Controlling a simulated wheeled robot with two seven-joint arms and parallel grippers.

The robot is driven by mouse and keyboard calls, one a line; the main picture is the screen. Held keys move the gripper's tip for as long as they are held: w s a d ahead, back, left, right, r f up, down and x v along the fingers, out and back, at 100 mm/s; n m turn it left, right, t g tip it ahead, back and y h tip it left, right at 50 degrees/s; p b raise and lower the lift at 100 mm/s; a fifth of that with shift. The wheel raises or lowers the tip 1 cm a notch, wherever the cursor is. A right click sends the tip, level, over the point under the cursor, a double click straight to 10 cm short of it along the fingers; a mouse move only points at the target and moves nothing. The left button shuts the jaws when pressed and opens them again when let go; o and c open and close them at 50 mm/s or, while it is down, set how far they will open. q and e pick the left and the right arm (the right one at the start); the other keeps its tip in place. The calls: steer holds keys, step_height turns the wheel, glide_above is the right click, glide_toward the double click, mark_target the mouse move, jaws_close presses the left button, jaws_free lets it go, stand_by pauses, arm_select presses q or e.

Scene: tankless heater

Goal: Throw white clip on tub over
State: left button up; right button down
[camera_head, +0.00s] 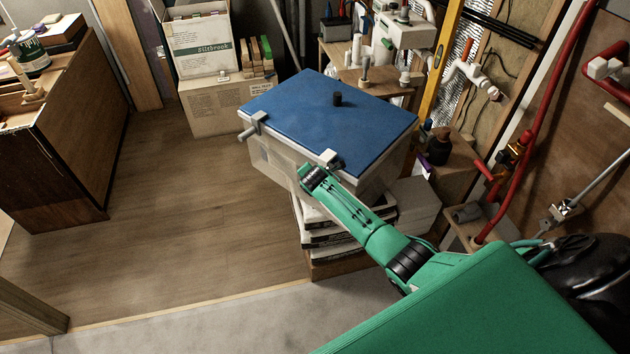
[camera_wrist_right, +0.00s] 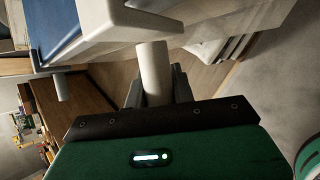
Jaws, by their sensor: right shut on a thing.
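The tub (camera_head: 350,183) is a pale box with a blue lid (camera_head: 300,110), standing on a stack in the middle of the head view. Two white clips sit on the lid's near edge, a left one (camera_head: 257,121) and a right one (camera_head: 331,157). My right gripper (camera_head: 315,175) is at the right clip and partly covers it. In the right wrist view, my right gripper (camera_wrist_right: 157,95) is shut on the round white handle (camera_wrist_right: 154,68) of this clip, which hangs below its block (camera_wrist_right: 130,22). The left clip's handle (camera_wrist_right: 62,88) also hangs down. My left gripper is not in view.
Cardboard boxes (camera_head: 215,105) are behind to the left, and a wooden cabinet (camera_head: 75,130) is at far left. Pipes and a cluttered shelf crowd the right. The floor (camera_head: 180,200) left of the tub is clear.

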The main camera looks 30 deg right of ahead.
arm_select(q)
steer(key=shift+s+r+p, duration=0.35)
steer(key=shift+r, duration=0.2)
arm_select(e)
steer(key=shift+d+r+y, duration=0.1)
steer(key=shift+r+y, duration=0.1)
steer(key=shift+y, duration=0.1)
steer(key=c, duration=1.2)
jaws_free()
steer(key=shift+o, duration=0.2)
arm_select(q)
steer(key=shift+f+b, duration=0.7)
arm_select(e)
steer(key=v, duration=1.3)
steer(key=shift+r, duration=0.4)
steer(key=shift+s, duration=0.1)
